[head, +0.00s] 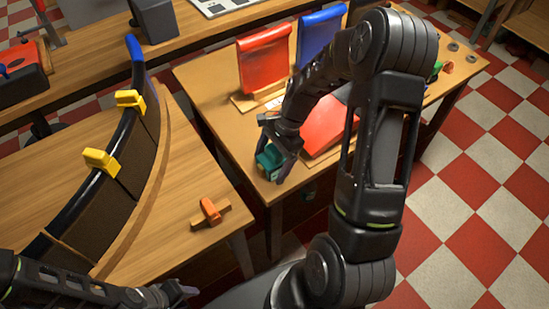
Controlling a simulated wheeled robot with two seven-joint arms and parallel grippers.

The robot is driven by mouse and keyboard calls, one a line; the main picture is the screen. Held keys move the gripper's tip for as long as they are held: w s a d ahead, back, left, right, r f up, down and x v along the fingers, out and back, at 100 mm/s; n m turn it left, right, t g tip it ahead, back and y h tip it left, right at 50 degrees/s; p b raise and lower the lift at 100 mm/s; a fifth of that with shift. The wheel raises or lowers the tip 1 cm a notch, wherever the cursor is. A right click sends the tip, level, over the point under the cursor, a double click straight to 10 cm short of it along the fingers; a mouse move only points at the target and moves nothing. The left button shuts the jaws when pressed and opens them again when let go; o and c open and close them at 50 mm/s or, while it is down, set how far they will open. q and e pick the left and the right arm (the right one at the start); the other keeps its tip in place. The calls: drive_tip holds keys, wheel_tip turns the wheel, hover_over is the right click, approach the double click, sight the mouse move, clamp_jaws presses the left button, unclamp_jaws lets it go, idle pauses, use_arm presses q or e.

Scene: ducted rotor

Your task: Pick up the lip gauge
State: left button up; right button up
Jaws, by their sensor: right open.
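A small teal block-like piece (268,158) sits near the front left corner of the right-hand table. My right gripper (277,163) is open, with its dark fingers at the teal piece; I cannot tell whether they touch it. An orange piece (209,210) lies across a small wooden block on the left-hand bench. I cannot tell for certain which of these is the lip gauge. My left gripper (186,294) is low at the bottom edge, away from both pieces; its finger opening is unclear.
A curved duct section (97,212) with a black lip and yellow clamps (101,161) stands on the left bench. Red (264,60) and blue (320,38) panels stand on the right-hand table (205,78). A red sloped piece (326,125) is partly behind my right arm.

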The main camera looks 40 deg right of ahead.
idle(0.5)
drive_tip(key=c, duration=1.6)
